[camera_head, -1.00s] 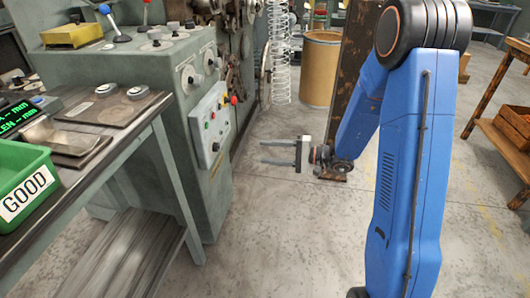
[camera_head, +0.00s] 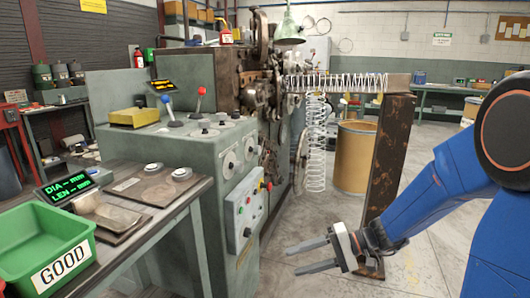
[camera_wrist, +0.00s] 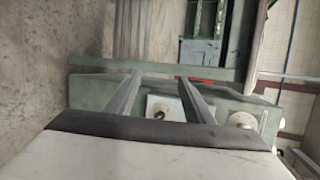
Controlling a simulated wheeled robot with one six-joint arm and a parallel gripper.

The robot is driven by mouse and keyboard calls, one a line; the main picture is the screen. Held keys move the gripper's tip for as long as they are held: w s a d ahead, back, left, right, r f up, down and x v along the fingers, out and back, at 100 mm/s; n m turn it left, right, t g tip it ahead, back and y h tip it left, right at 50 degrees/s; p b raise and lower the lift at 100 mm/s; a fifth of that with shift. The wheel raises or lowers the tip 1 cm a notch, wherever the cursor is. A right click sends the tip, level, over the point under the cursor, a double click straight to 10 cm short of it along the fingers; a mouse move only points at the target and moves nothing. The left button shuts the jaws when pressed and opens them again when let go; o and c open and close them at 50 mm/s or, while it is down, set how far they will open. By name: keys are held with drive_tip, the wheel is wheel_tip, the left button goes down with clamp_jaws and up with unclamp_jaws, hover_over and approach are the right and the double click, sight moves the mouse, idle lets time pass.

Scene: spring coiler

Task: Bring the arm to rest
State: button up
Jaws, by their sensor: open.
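My gripper (camera_head: 312,257) is at the lower middle of the head view, open and empty, its two grey fingers pointing left toward the coiler's control cabinet. It hangs in free air over the floor, apart from the cabinet. My blue arm (camera_head: 440,190) comes in from the right edge, bent down to the gripper. In the wrist view the two fingers (camera_wrist: 157,85) are spread with nothing between them, and green machine panels show beyond them.
The green spring coiler (camera_head: 240,160) stands left of my gripper. A rusty post (camera_head: 388,160) stands behind it, with a cardboard drum (camera_head: 354,160) farther back. A bench (camera_head: 150,235) at left holds a green GOOD bin (camera_head: 40,245). Floor right of the cabinet is open.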

drive_tip(key=s+d+r+n+g+h, duration=0.1)
drive_tip(key=s+d+r+n+h, duration=0.15)
drive_tip(key=s, duration=0.55)
drive_tip(key=s+d+r+t+h, duration=0.4)
drive_tip(key=s+d+h, duration=0.7)
drive_tip(key=d, duration=0.5)
drive_tip(key=shift+s+t, duration=0.6)
drive_tip(key=shift+t, duration=0.2)
drive_tip(key=shift+m, duration=0.25)
